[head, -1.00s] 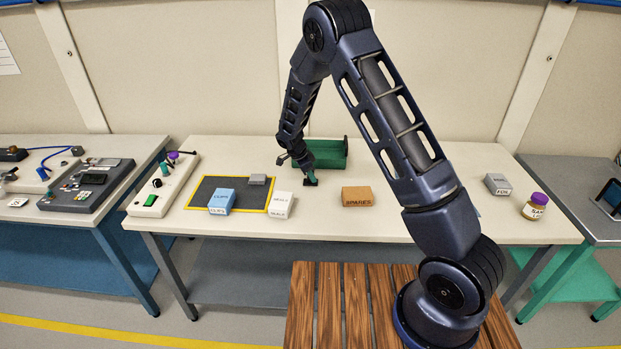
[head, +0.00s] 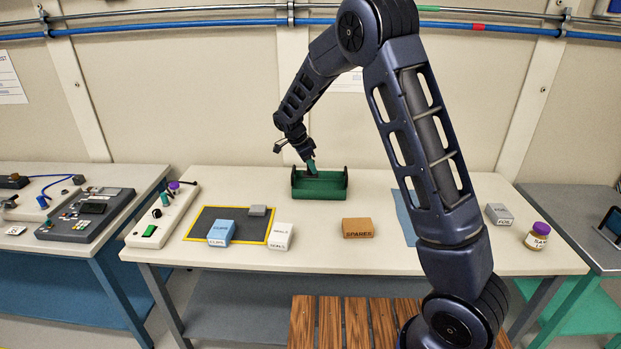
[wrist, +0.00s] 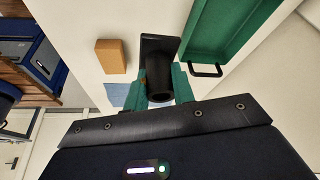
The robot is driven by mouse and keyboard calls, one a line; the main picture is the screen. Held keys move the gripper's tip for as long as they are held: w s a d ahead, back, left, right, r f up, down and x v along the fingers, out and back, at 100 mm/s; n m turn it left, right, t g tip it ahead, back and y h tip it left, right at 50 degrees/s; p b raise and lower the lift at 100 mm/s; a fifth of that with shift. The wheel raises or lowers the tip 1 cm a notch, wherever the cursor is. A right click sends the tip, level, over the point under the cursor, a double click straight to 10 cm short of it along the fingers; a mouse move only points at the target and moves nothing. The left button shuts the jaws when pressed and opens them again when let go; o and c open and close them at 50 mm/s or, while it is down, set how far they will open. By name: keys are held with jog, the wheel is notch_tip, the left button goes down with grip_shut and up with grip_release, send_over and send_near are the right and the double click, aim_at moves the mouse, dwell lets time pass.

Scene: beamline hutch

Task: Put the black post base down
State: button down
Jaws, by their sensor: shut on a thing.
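The black post base (wrist: 159,72) shows in the wrist view as a dark round post with a flat foot. My gripper (wrist: 160,82) is shut on its post with teal fingers. In the head view my gripper (head: 311,167) is over the left part of the green tray (head: 325,187) as pictured, and the base is hardly visible there. In the wrist view the base hangs beside the green tray (wrist: 222,25), left of its wall and black handle. I cannot tell its exact height above the table.
A brown SPARES box (head: 357,228) stands on the bench, and a blue sheet (head: 407,218) lies right of it. Left are a yellow-edged dark mat (head: 205,216), a blue box (head: 221,232) and a white box (head: 281,237). The bench between tray and SPARES box is clear.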

jog(key=shift+r, duration=0.6)
jog(key=shift+a, duration=0.1)
jog(key=a+n+t+y, duration=0.1)
jog(key=a+n+y, duration=0.2)
jog(key=a+n, duration=1.2)
jog(key=a+n+t+y, duration=0.1)
jog(key=a+n+y, duration=0.2)
jog(key=a, duration=2.4)
jog(key=shift+t, duration=0.3)
notch_tip(320, 180, down, 19)
jog(key=shift+d+f, duration=0.1)
jog(key=shift+d, duration=0.05)
jog(key=shift+f, duration=0.15)
jog(key=c, duration=1.4)
grip_release()
jog(key=shift+o, duration=1.2)
